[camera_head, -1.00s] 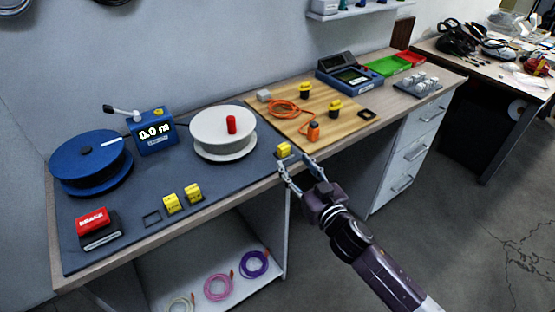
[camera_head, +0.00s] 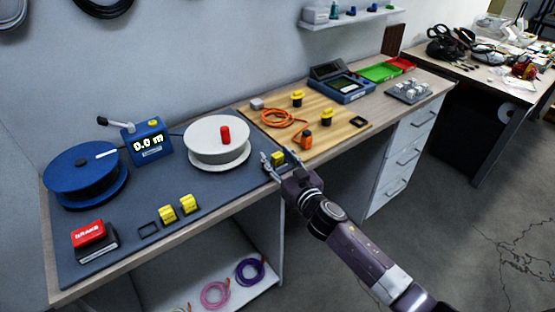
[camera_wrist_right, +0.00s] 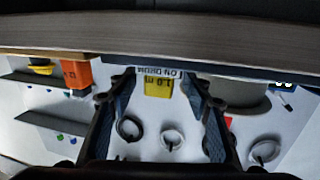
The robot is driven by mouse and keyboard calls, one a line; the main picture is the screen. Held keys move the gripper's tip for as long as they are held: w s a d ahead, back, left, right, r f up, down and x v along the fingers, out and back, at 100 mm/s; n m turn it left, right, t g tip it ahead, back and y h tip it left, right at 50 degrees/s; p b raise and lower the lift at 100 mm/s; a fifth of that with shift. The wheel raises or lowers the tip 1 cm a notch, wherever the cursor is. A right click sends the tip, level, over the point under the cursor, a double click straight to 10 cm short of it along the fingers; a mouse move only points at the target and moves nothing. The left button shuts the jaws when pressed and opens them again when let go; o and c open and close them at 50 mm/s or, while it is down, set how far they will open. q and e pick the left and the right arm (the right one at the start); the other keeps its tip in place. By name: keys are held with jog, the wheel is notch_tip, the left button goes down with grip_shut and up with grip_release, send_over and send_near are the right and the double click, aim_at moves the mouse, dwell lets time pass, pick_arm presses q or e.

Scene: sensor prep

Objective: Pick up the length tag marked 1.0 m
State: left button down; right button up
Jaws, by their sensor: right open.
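The yellow tag (camera_head: 277,158) stands at the right end of the dark mat, near the table's front edge. In the right wrist view this tag (camera_wrist_right: 158,88) reads 1.0 m and appears upside down. My right gripper (camera_head: 278,163) is open, with one finger on each side of the tag. In the right wrist view the open fingers (camera_wrist_right: 158,86) frame the tag, with gaps at both sides. Two other yellow tags (camera_head: 167,215) (camera_head: 188,204) stand further left on the mat. My left gripper is not in view.
A white spool (camera_head: 205,157) with a red knob stands just behind and left of my gripper. A wooden board (camera_head: 335,121) with an orange cable (camera_head: 280,119) lies to the right. A blue spool (camera_head: 75,170), a 0.0 m counter (camera_head: 151,144) and a red brake block (camera_head: 90,233) are left.

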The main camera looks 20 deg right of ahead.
jog(key=c, duration=1.1)
jog(key=shift+o, duration=0.2)
jog(key=shift+r, duration=0.1)
